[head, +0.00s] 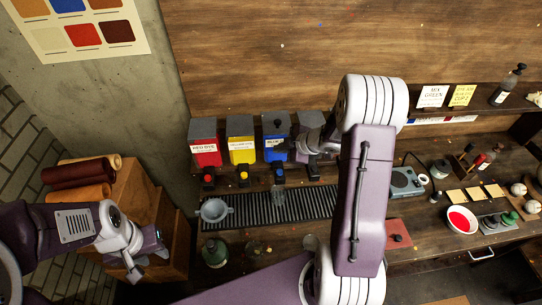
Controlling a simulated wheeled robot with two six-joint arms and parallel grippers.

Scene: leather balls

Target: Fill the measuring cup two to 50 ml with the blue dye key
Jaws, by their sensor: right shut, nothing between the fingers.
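My left gripper (148,258) is open and empty at the lower left, away from the dispensers.
Red (206,156) and yellow (241,154) dispensers stand left of the blue one. A bowl of red (459,220) stands far right. My right arm hides the bench's middle.

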